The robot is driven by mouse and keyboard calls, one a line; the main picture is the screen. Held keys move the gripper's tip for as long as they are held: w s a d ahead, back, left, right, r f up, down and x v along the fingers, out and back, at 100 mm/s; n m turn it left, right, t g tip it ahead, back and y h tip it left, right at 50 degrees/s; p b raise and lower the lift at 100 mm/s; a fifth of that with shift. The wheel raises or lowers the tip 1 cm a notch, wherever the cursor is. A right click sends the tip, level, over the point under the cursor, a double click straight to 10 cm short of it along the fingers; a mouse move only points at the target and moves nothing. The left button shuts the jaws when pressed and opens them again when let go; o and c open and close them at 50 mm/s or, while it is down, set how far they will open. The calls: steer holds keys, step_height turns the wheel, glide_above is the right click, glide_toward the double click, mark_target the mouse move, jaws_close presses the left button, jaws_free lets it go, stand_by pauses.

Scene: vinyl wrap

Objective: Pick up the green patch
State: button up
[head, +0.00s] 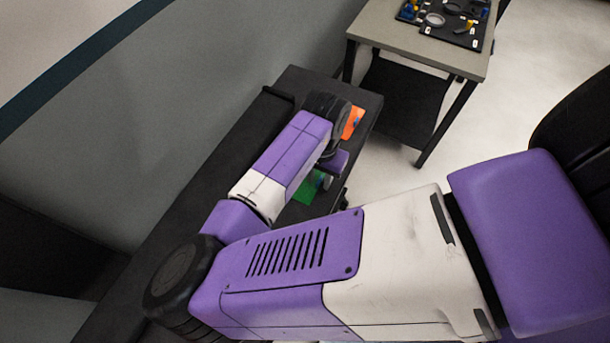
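The green patch (305,191) lies on the dark bench (222,172), mostly covered from this view by my arm. Only part of its flat green surface shows, below the end of my purple and white arm. My gripper (327,181) is at or just above the right side of the patch. Little of the gripper shows, so I cannot tell whether its fingers are apart, closed or touching the patch.
An orange piece (353,121) lies farther along the same bench, near its right edge. A beige table (412,41) at the back carries a black board (462,37) with several small parts. A grey wall runs along the bench's left side.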

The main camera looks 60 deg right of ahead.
steer(key=shift+c, duration=0.2)
jaws_close()
steer(key=shift+r, duration=0.15)
